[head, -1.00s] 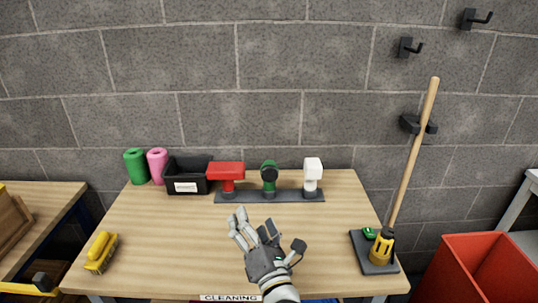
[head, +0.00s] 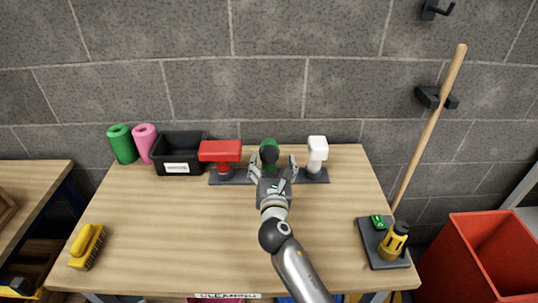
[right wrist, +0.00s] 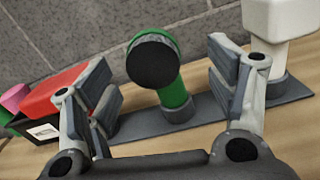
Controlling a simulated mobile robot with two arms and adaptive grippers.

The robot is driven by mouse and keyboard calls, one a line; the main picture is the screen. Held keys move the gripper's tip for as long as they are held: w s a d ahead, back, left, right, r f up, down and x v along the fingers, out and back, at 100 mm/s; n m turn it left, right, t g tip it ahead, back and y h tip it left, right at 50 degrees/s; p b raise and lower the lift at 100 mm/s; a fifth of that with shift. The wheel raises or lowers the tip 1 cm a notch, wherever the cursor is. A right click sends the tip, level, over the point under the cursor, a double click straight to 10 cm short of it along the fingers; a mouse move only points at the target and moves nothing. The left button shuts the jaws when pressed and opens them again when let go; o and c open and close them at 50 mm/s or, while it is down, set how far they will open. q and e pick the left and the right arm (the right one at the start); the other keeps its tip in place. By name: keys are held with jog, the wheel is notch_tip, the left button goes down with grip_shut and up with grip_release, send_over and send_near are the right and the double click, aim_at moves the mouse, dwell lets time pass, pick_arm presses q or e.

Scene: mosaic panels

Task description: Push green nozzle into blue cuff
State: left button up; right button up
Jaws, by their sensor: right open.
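The green nozzle (head: 268,146) stands on a dark rail between a red and a white fitting. In the right wrist view the nozzle (right wrist: 173,91) has a bent top with a black round face turned towards me, and leans a little in the picture. Its foot sits in a slate-grey collar (right wrist: 179,113); no clearly blue cuff shows. My right gripper (head: 272,167) is open in front of the nozzle. In the right wrist view its fingers (right wrist: 160,78) stand left and right of the nozzle, with gaps on both sides. My left gripper is not in view.
The red fitting (head: 221,151) and white fitting (head: 317,150) stand close on either side. A black bin (head: 178,166) and green and pink rolls are at the back left. A yellow brush (head: 87,244) lies front left. A broom leans right. The table's middle left is clear.

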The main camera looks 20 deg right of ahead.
aim_at(269, 157)
jog(key=x, duration=0.6)
jog(key=shift+a+f, duration=0.1)
jog(key=shift+a, duration=0.3)
jog(key=shift+c, duration=0.9)
jog(key=c, duration=1)
